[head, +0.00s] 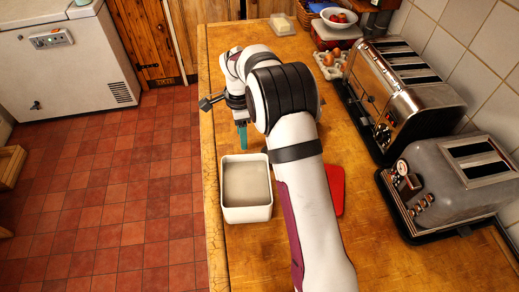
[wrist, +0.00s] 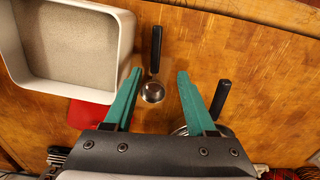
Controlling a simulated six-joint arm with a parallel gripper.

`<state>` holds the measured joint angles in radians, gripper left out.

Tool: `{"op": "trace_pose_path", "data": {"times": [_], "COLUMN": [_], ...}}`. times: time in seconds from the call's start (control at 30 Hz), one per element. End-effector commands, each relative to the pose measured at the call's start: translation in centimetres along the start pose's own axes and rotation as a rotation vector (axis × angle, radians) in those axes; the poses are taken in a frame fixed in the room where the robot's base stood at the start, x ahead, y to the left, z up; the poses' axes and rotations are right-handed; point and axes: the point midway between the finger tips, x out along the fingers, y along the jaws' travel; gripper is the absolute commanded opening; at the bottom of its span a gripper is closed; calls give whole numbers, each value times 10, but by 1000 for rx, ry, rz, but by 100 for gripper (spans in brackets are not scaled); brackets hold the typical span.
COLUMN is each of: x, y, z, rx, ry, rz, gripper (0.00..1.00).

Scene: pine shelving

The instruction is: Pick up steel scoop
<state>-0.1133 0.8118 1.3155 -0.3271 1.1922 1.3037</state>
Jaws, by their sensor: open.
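A steel scoop (wrist: 153,93) with a black handle lies on the wooden counter in the wrist view. Its small round bowl is toward my gripper and its handle points up the picture. My gripper (wrist: 158,73) is open, with a teal finger on each side of the scoop and nothing held. A second black-handled utensil (wrist: 220,98) lies beside the right finger; its round metal end is partly hidden by my gripper. In the head view my gripper (head: 242,134) is over the counter beyond the white bin. I cannot make out the scoop there.
A white bin (head: 246,217) with a beige inside stands at the counter's left edge, close to my gripper. A red flat item (head: 336,188) lies right of my arm. Two toasters (head: 405,95) (head: 455,190) line the wall. A bowl (head: 339,17) stands at the back.

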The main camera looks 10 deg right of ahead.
Motion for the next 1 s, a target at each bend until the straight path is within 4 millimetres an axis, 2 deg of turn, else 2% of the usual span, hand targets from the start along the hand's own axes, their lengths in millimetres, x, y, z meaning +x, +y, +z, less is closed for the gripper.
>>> {"op": "trace_pose_path", "data": {"times": [0.03, 0.23, 0.4, 0.5, 0.7, 1.0], "x": [11, 39, 72, 82, 82, 82], "y": [1, 3, 8, 8, 8, 8], "z": [0, -2, -6, -6, -6, -6], "rx": [-1, -1, -1, -2, -2, -2], "ry": [0, 0, 0, 1, 1, 1], "rz": [3, 2, 1, -2, -4, -3], "gripper": [56, 56, 56, 56, 56, 2]}}
